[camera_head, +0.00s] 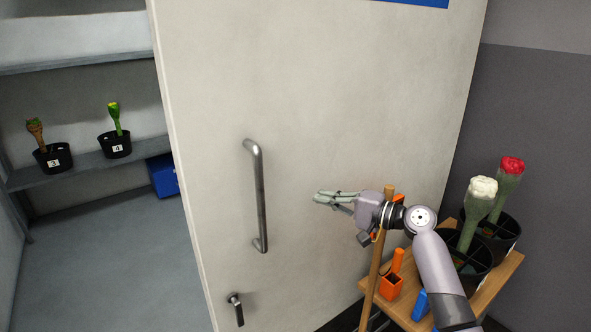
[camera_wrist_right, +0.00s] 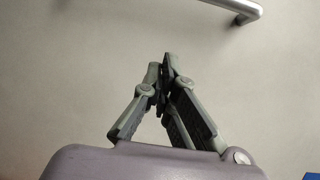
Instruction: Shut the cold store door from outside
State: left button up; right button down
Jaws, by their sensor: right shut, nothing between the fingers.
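The pale cold store door (camera_head: 215,95) stands open in the head view, with the room's shelves showing past its left edge. A vertical steel bar handle (camera_head: 261,197) is on the door, and its end shows at the top right of the right wrist view (camera_wrist_right: 237,8). A small lever (camera_head: 236,308) sits lower on the door. My right gripper (camera_head: 318,197) is shut and empty, to the right of the bar handle and in front of the door face. Its closed fingers show in the right wrist view (camera_wrist_right: 165,68). I cannot tell whether they touch the door. My left gripper is out of view.
A wooden stand (camera_head: 508,270) at the right holds black buckets with a white tulip bunch (camera_head: 482,188) and a red one (camera_head: 512,165). An orange holder (camera_head: 391,286) and a wooden pole (camera_head: 371,283) are near my right arm. Numbered pots (camera_head: 53,158) stand on the shelf inside.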

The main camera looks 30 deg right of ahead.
aim_at(292, 178)
pick_arm(q)
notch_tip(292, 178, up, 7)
jog(key=p, duration=0.6)
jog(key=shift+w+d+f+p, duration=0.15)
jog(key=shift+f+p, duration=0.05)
jog(key=shift+p, duration=0.1)
pick_arm(e)
jog(key=w+a+r, duration=0.3)
jog(key=w+a, duration=0.4)
jog(key=a, duration=0.2)
jog(key=shift+r+y, duration=0.15)
jog(key=shift+y, duration=0.25)
